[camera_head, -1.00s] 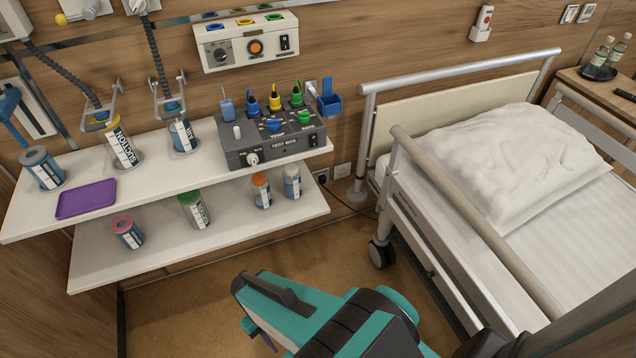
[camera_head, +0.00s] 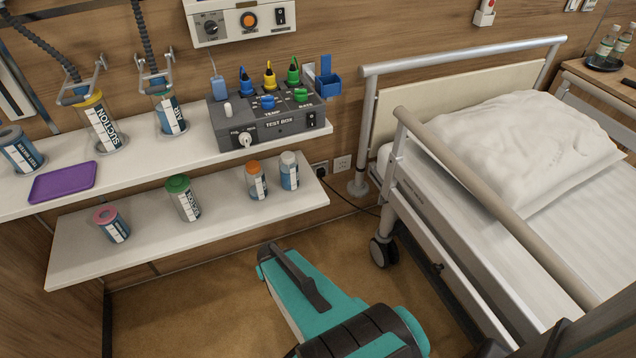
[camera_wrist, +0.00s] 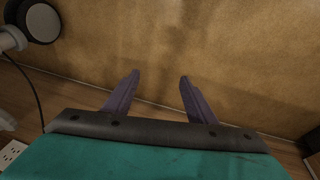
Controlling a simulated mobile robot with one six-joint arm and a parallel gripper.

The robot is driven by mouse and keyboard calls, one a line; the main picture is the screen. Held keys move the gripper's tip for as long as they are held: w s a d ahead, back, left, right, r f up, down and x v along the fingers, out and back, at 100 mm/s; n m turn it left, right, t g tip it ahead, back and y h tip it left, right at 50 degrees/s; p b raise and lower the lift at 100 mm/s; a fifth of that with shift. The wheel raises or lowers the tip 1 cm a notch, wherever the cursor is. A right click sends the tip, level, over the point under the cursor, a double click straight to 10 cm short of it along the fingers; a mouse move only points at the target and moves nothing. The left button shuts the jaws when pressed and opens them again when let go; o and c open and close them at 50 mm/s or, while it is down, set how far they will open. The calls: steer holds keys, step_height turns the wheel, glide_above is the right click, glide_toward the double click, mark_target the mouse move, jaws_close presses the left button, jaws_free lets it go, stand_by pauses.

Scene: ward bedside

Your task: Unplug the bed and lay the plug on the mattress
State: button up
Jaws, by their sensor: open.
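The black plug (camera_head: 321,168) sits at the wall, left of a white wall socket (camera_head: 343,163), just past the lower shelf's right end. Its dark cable (camera_head: 356,205) runs along the floor toward the bed. In the wrist view the cable (camera_wrist: 32,88) curves at the left and a white socket (camera_wrist: 12,153) shows at lower left; the plug is not clear there. The white mattress (camera_head: 575,225) is at the right inside the bed rails. My gripper (camera_wrist: 156,90) is open and empty, its purple fingers apart over brown floor. In the head view my teal arm hides the fingers.
The bed's side rail (camera_head: 480,210) and a caster (camera_head: 383,251) stand right of the plug; the caster (camera_wrist: 38,22) also shows in the wrist view. The lower shelf (camera_head: 150,235) holds several canisters. The upper shelf (camera_head: 150,160) holds a test box (camera_head: 265,122). Floor between is clear.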

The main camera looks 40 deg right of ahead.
steer(key=w+d+f+m+t+h+b, duration=0.1)
steer(key=w+d+t+h+b, duration=0.2)
steer(key=w+d, duration=0.45)
steer(key=t+h+b, duration=0.1)
steer(key=t+b, duration=1.1)
steer(key=b, duration=0.8)
glide_toward(322, 175)
steer(key=shift+r, duration=0.15)
steer(key=shift+w, duration=0.2)
steer(key=shift+b+x, duration=0.65)
steer(key=shift+x, duration=1.8)
steer(key=shift+w+d+r+p, duration=0.1)
steer(key=shift+w+d+p, duration=0.15)
steer(key=shift+w+p, duration=0.15)
steer(key=shift+p+x, duration=0.7)
steer(key=shift+x, duration=0.75)
